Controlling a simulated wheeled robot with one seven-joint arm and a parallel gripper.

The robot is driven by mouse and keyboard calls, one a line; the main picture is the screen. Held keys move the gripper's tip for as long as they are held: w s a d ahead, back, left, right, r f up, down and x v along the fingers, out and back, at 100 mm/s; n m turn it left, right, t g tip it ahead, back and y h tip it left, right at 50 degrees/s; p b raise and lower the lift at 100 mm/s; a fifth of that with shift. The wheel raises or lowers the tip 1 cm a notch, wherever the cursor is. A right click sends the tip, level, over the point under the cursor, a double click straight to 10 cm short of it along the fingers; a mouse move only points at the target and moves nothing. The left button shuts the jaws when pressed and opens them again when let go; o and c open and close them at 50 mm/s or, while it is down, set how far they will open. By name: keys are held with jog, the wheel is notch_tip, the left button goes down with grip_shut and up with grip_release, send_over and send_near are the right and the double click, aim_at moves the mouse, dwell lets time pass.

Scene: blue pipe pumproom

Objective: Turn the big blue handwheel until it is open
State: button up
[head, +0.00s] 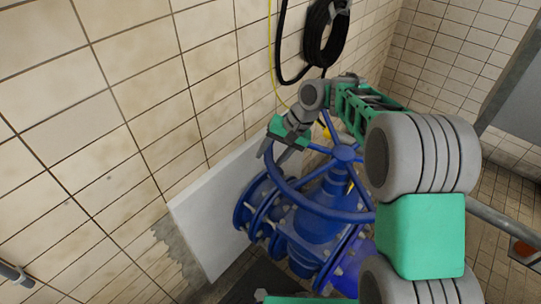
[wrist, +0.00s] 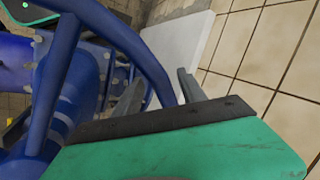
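The big blue handwheel (head: 312,207) sits on top of a blue valve body (head: 318,222) in the head view. Its rim and spokes also show large in the wrist view (wrist: 120,38). My gripper (head: 274,154) is at the wheel's left side in the head view, pointing down at the rim. In the wrist view my gripper (wrist: 160,90) has its two grey fingers apart, with the blue rim passing between them. Gaps show beside the rim, and I cannot tell whether either finger touches it. Part of the wheel's far rim is hidden behind my arm.
A tiled wall (head: 110,110) runs close on the left, with a white panel (head: 200,225) behind the valve. A black coiled hose (head: 322,40) hangs on the wall above. A grey rail (head: 505,222) is at the right. Tiled floor shows at the lower right.

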jog(key=v, duration=0.8)
